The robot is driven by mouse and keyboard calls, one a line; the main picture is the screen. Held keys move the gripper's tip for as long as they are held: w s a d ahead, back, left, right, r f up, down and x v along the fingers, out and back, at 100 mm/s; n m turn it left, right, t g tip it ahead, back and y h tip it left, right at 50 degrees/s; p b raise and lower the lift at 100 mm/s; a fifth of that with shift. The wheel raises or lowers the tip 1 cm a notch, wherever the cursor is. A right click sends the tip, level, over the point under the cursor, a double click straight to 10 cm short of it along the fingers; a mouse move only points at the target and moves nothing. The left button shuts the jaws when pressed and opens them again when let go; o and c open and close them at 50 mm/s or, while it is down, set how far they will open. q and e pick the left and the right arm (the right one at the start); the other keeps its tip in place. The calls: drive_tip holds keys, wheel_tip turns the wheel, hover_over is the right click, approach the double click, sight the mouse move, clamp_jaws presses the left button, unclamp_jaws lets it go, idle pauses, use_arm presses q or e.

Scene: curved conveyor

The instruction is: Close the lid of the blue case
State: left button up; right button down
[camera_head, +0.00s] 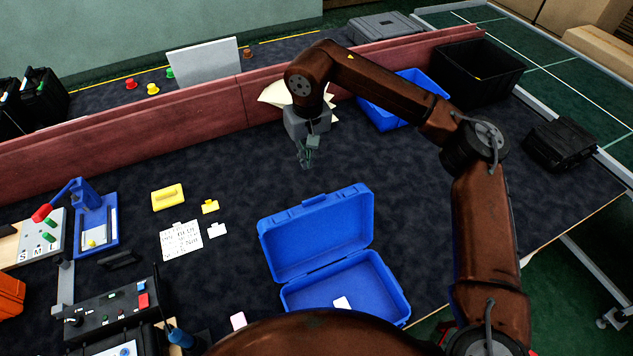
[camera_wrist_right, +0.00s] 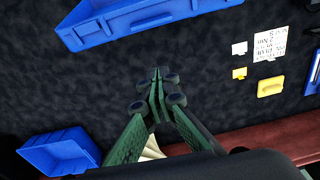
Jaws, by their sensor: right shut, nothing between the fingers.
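The blue case (camera_head: 345,283) stands open on the dark table in the head view, its lid (camera_head: 316,232) tilted up at the back. A small white item (camera_head: 342,302) lies inside the case. My right gripper (camera_head: 306,164) is shut and empty, above the table behind the lid and apart from it. In the right wrist view the shut fingers (camera_wrist_right: 158,80) point toward bare table, and part of the blue case (camera_wrist_right: 135,22) shows at the top. My left gripper is not in view.
A blue bin (camera_head: 381,118) and a black crate (camera_head: 478,75) stand at the back right. A red-brown barrier (camera_head: 190,108) runs behind my gripper. A yellow block (camera_head: 168,197), a printed sheet (camera_head: 181,240) and a control box (camera_head: 112,308) lie left of the case.

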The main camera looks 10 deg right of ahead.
drive_tip(key=s+f+p, duration=0.1)
drive_tip(key=s+f, duration=0.2)
drive_tip(key=f, duration=0.6)
drive_tip(key=shift+d+p, duration=0.35)
drive_tip(key=shift+d, duration=0.05)
